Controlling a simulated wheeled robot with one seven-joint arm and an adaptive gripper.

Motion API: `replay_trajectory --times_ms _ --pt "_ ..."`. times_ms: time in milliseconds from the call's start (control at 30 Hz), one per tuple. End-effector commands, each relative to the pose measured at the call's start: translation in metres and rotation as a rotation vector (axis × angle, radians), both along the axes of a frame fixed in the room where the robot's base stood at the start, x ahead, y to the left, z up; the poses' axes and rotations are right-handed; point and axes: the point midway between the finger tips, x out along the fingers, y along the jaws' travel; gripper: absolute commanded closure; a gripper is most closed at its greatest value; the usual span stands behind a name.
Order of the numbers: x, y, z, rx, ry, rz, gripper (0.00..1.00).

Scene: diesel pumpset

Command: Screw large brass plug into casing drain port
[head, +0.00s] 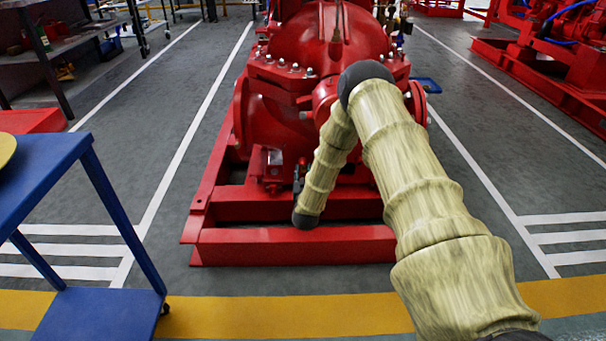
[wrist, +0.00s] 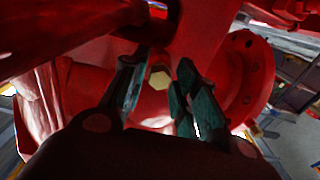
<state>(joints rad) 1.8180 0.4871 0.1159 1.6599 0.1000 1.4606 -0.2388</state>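The large brass plug (wrist: 160,78) shows its hex head in the wrist view, against the red pump casing (wrist: 200,40). It appears seated at the casing, but the drain port itself is hidden behind it. My gripper (wrist: 162,75) has its two dark fingers apart, one on each side of the hex head as seen from the wrist. I see no clear grip on the plug. In the head view the casing (head: 275,125) stands in the middle, and my gripper (head: 297,180) is a small dark shape low beside it, mostly hidden by my arm. The plug cannot be seen there.
A red base frame (head: 295,245) runs under the pump, close below my gripper. A round red flange (wrist: 247,80) is right of the fingers in the wrist view. A blue cart (head: 45,180) stands at the left. The grey floor (head: 165,100) is mostly clear on both sides.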

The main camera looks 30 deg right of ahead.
Motion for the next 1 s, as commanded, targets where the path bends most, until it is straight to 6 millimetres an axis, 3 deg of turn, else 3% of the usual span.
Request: replay_trajectory --times_ms 33,133,1000 --pt "0.0001 -0.0001 0.0001 0.000 0.000 0.000 0.85" --pt "0.0001 -0.0001 0.0002 0.000 0.000 0.000 1.00" --pt "0.0012 -0.0015 0.0016 -0.001 -0.002 -0.001 1.00"
